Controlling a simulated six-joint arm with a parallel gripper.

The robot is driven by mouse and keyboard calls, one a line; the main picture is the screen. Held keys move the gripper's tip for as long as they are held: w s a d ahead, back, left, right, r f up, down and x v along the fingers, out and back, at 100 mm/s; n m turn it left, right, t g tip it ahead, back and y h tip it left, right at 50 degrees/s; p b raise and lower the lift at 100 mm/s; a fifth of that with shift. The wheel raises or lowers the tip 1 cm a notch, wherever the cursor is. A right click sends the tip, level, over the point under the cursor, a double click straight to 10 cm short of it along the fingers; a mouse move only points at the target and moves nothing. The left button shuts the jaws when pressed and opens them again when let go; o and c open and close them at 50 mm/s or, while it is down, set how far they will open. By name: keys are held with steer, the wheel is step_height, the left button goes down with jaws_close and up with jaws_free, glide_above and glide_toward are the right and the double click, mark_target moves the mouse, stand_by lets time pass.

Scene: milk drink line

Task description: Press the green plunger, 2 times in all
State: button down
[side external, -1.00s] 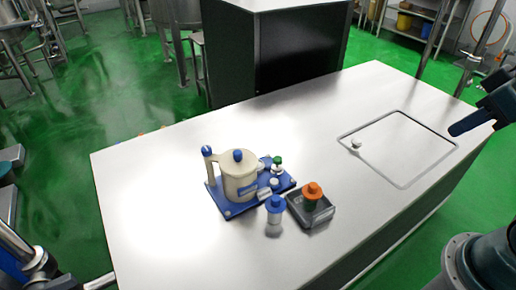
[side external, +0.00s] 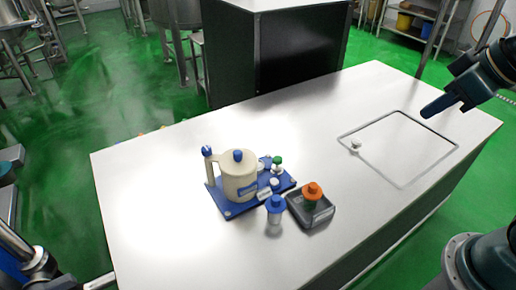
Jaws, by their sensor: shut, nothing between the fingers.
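The green plunger (side external: 277,160) is a small green cap on a white stem. It stands at the right back of a blue base plate (side external: 229,212), just right of a cream jug (side external: 237,178) with a blue knob. My gripper (side external: 426,113) is at the right of the view, above the table's right part near the outlined panel. It is shut, empty and well apart from the plunger.
A blue-capped bottle (side external: 275,216) stands in front of the plate. An orange-capped bottle (side external: 313,192) sits in a dark tray (side external: 322,221) to its right. A small white knob (side external: 356,144) sits on the outlined panel (side external: 405,150). The table (side external: 160,245) is clear at left and front.

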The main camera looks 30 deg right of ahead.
steer(key=w+a+f+n, duration=0.1)
steer(key=w+f+n, duration=0.15)
steer(key=w, duration=0.95)
steer(key=n+t+y, duration=0.2)
steer(key=n+t, duration=0.1)
steer(key=n, duration=0.5)
glide_above(280, 160)
step_height(280, 160, down, 22)
steer(key=shift+s+f+m, duration=0.1)
steer(key=shift+f+m, duration=0.1)
steer(key=shift+m, duration=0.05)
steer(key=shift+f, duration=4.3)
